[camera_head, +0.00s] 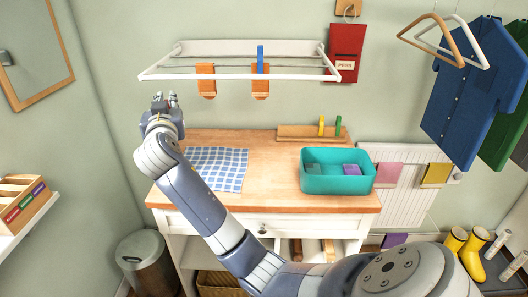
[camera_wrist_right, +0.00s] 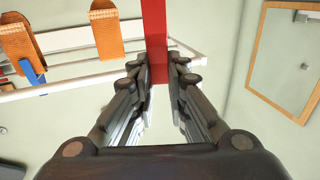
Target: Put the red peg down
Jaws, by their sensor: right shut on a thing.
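My right gripper (camera_head: 165,102) is in front of the left end of the wall rack, above the back left of the wooden worktop. In the right wrist view its fingers (camera_wrist_right: 158,68) are shut on the red peg (camera_wrist_right: 154,25), which sticks out beyond the fingertips. In the head view the peg is too small or hidden to make out clearly. A wooden peg holder (camera_head: 298,133) at the back of the worktop (camera_head: 270,160) carries a yellow peg (camera_head: 321,125) and a green peg (camera_head: 338,126). My left gripper is not in view.
The white wall rack (camera_head: 190,47) holds two orange pieces (camera_head: 206,80) and a blue peg (camera_head: 260,58). A checked cloth (camera_head: 228,160) and a teal tub (camera_head: 330,184) are on the worktop, with bare wood between them. A red "PEGS" bag (camera_head: 346,45) hangs right of the rack.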

